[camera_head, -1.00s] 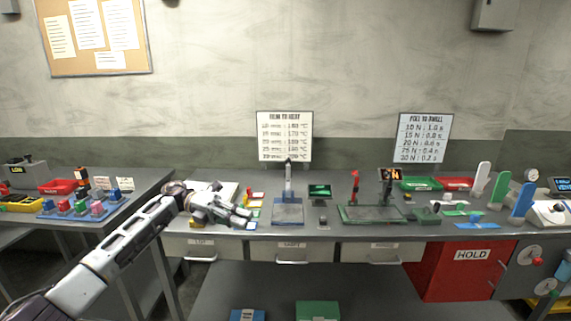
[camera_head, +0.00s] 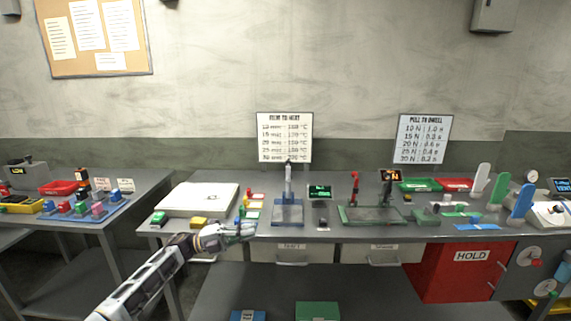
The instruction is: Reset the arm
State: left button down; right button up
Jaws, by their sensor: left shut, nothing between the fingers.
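My left arm comes in from the lower left in the head view. Its gripper (camera_head: 245,231) is at the front edge of the long grey bench (camera_head: 335,233), just left of the blue-based press (camera_head: 287,213). The gripper is shut and holds nothing that I can see. The arm hides part of the bench front and a drawer below. My right gripper is not in view.
A green-matted fixture (camera_head: 372,214) stands right of the press. A red HOLD bin (camera_head: 461,270) is under the bench. A side table (camera_head: 60,212) stands left.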

pick_arm(q)
jog(key=w+a+f+n+t+y, duration=0.1)
jog(key=a+f+n+t+y, duration=0.3)
jog(key=f+n+t, duration=0.55)
jog(key=w+a+f+n+t+y, duration=0.3)
jog(key=f+n, duration=0.4)
jog(key=f, duration=0.8)
jog(key=s+a+f+n+y, duration=0.2)
jog(key=s+f+y, duration=0.1)
jog(key=f, duration=0.4)
jog(key=s+a+f+n+y, duration=0.3)
jog(key=f, duration=0.3)
jog(key=s+a+f+n+g+y+p, duration=0.1)
jog(key=s+a+f+n+g+y, duration=0.25)
jog(key=s+f, duration=1.05)
jog(key=s+a+f+n+g+y+p, duration=0.1)
jog(key=s+a+f+n+g+y, duration=0.25)
jog(key=s+f, duration=1)
jog(key=s+a+f+n+g, duration=0.1)
jog(key=s+f+g, duration=0.2)
jog(key=s, duration=1.2)
jog(key=s+a+f+n+g+y, duration=0.1)
jog(key=s+f, duration=0.4)
jog(key=s, duration=1)
jog(key=shift+f+n+g, duration=0.2)
jog(key=shift+n+g, duration=0.35)
jog(key=shift+g, duration=0.6)
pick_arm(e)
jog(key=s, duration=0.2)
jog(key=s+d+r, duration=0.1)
